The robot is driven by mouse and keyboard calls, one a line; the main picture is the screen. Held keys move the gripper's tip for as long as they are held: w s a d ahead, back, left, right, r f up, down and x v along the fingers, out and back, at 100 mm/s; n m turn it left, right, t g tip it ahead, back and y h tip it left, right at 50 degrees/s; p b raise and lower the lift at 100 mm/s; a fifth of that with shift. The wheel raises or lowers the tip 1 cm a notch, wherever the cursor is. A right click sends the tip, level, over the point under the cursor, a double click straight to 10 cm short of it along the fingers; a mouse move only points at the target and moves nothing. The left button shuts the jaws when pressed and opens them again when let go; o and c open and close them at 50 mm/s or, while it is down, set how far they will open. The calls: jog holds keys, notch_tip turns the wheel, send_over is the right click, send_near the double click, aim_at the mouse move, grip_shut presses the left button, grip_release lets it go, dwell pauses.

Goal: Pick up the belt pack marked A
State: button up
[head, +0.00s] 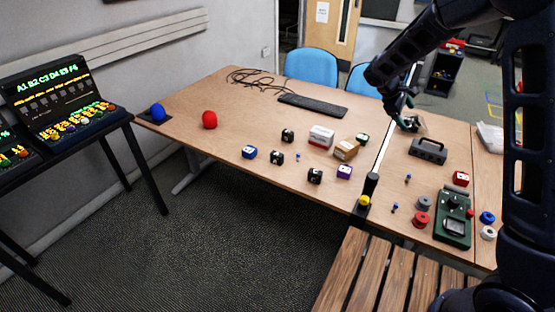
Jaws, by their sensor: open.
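Several small box-shaped packs lie on the wooden table (222,98). Three are black: one further back (288,135), one in the middle (277,158) and one nearer the front edge (315,176). Others are a blue box (249,152), a purple box (344,172), a green box (362,139) and a red box (461,178). Their markings are too small to read, so I cannot tell which is marked A. My gripper (404,117) is open, reaching down at the right part of the table beside a small grey-white object (415,124). It is apart from the boxes.
A red-and-white box (321,136) and a brown carton (346,149) stand mid-table. A black keyboard (313,106) and tangled cables (258,79) lie behind. A grey handled case (428,150) and a green device (453,218) are at right.

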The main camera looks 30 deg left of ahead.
jog(key=a+f+n+t+h, duration=0.1)
jog(key=a+f+n+t, duration=0.2)
jog(key=a, duration=0.4)
jog(key=a+f+n, duration=0.2)
jog(key=a+f, duration=0.3)
jog(key=a, duration=0.2)
jog(key=n+t+y, duration=0.8)
jog(key=n+t, duration=0.2)
jog(key=n, duration=0.5)
send_near(279, 153)
jog(key=shift+w+a+f, duration=0.2)
jog(key=shift+a+f, duration=0.2)
jog(key=shift+f, duration=0.2)
jog(key=w, duration=1)
jog(key=shift+w+r, duration=0.1)
jog(key=shift+w, duration=0.25)
jog(key=shift+c, duration=0.2)
jog(key=c, duration=1.1)
